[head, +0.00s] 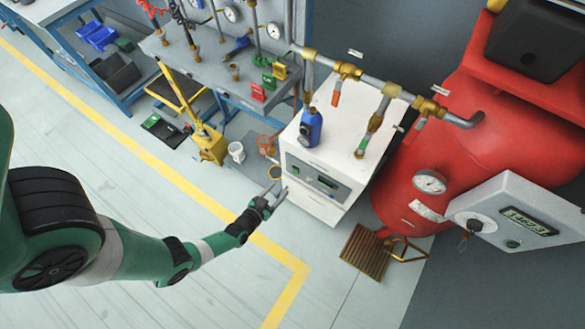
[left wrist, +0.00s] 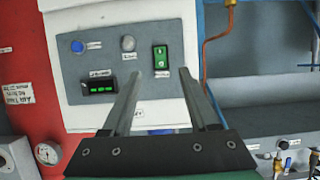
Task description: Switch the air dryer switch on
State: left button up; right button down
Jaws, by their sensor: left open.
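The air dryer (head: 335,140) is a white box with a grey control panel (head: 318,178). Its green rocker switch (left wrist: 161,62) shows in the left wrist view, with a dark display (left wrist: 99,87) to its left. I cannot tell whether the rocker is on or off. My left gripper (head: 272,196) is open and empty, close in front of the panel. In the left wrist view its fingertips (left wrist: 161,74) stand on either side of the switch in the picture, with no clear contact. My right gripper is in neither view.
A red tank (head: 440,150) and a grey control box (head: 520,215) stand right of the dryer. The floor in front is clear.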

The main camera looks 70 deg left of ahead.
aim_at(294, 172)
pick_arm(q)
jog(key=b+x, duration=0.5)
jog(key=x, duration=0.5)
jog(key=shift+w+a+r, duration=0.1)
jog(key=shift+w+a, duration=0.05)
jog(key=shift+w, duration=0.05)
jog(key=shift+c, duration=0.3)
grip_shut()
